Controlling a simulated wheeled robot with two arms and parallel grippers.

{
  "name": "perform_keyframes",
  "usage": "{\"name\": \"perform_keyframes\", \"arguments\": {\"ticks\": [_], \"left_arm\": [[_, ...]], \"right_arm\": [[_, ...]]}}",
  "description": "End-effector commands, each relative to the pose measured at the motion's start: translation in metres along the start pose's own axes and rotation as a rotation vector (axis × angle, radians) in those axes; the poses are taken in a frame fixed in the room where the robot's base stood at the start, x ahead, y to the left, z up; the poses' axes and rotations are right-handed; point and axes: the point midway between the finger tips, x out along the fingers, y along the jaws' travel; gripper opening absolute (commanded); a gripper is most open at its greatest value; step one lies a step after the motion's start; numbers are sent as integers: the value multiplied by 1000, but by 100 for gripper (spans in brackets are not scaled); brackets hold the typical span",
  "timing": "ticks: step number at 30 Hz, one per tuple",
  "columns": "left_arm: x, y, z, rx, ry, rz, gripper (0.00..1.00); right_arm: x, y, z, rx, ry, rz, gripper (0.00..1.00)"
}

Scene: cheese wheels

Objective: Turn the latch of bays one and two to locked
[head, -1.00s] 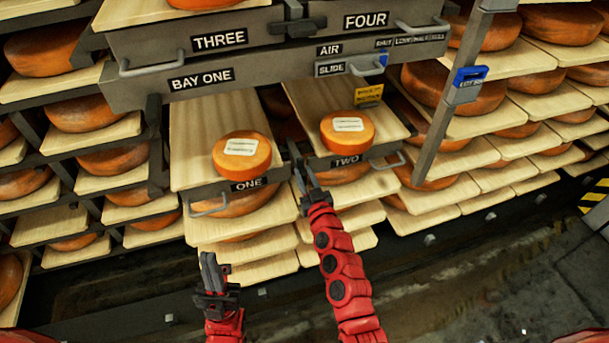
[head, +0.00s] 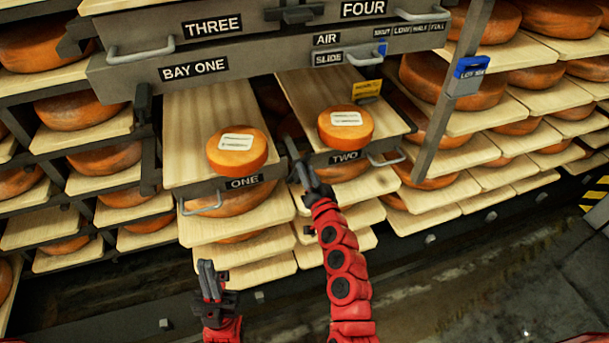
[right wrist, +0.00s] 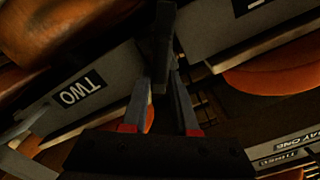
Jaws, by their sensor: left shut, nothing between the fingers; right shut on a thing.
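The drawer front labelled ONE (head: 222,187) and the one labelled TWO (head: 320,161) sit side by side under the BAY ONE beam. A dark latch bar (head: 290,147) stands roughly upright in the gap between them; it also shows in the right wrist view (right wrist: 164,40). My right gripper (head: 299,172) is shut on this bar, with its fingers (right wrist: 163,88) either side of its near end. The fingers partly hide the latch, so its exact angle is unclear. My left gripper (head: 207,266) is shut and empty, low in front of drawer ONE, touching nothing.
A cheese wheel (head: 237,150) lies on board ONE and another (head: 345,127) on board TWO. Metal handles (head: 202,205) stick out from the fronts. Another dark latch (head: 290,13) sits between THREE and FOUR. A grey post (head: 440,120) stands right. The floor in front looks clear.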

Motion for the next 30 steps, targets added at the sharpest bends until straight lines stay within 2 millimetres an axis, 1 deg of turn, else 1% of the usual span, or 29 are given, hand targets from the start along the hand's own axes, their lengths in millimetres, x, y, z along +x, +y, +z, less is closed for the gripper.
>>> {"name": "perform_keyframes", "arguments": {"ticks": [1, 3, 13, 24, 30], "left_arm": [[-5, 0, 1, 0, 0, 0, 0], [-8, 0, 2, 0, 0, 0, 0], [-20, 1, 4, 0, 0, 0, 0], [-28, 1, 5, 0, 0, 0, 0], [-29, 2, 5, 0, 0, 0, 0]], "right_arm": [[0, 4, 2, 43, 1, 2, 0], [0, 6, 2, 110, 3, 3, 0], [-1, 13, 4, 425, 1, 4, 0], [0, 18, 8, 751, 0, 2, 0], [0, 20, 9, 877, 1, 1, 0]]}}
